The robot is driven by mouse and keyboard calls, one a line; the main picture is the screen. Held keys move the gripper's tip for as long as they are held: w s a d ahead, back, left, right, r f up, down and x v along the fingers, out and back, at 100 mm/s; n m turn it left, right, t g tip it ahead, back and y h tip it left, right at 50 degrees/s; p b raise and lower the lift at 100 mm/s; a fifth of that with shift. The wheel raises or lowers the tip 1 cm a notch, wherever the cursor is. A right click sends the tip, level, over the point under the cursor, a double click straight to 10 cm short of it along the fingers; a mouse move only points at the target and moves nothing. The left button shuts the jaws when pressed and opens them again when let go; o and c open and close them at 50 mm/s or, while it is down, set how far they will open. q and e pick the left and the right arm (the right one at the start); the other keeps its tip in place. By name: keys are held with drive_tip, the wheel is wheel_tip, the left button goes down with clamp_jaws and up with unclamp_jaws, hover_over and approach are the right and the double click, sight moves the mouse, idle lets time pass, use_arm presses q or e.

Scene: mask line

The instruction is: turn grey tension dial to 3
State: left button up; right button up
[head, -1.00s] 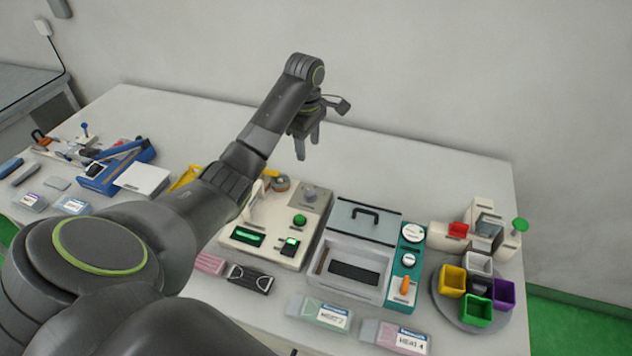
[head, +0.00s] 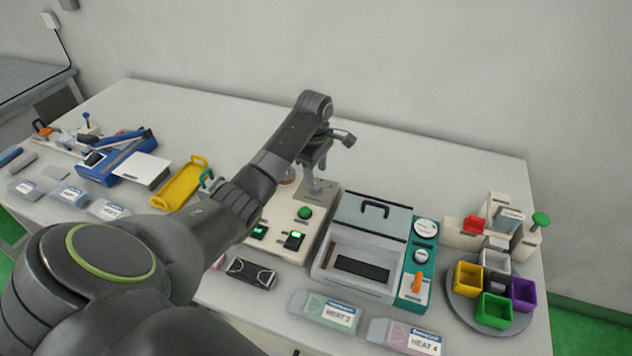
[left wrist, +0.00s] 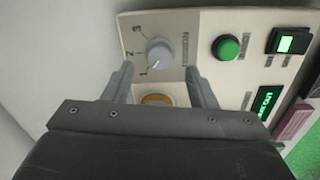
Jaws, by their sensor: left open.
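The grey tension dial (left wrist: 159,53) is on a grey plate of the cream machine panel, with the numbers 1, 2 and 3 printed around it in the left wrist view. Its pointer looks to be on the side of the 1, but the small picture makes this unsure. My left gripper (left wrist: 158,78) is open and empty, with one finger on either side just short of the dial. In the head view my left gripper (head: 315,183) hangs fingers down over the back of the cream machine (head: 287,222) and mostly hides the dial. My right gripper is out of view.
A green button (left wrist: 227,47) and a lit green switch (left wrist: 292,40) sit beside the dial. The grey-lidded box (head: 365,240) and teal panel (head: 413,285) stand to the right. A yellow tray (head: 180,185) lies left. The table behind is clear.

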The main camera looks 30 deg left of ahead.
sight(316, 184)
use_arm(q)
drive_tip(key=shift+f, duration=2.05)
drive_tip(key=shift+c, duration=0.4)
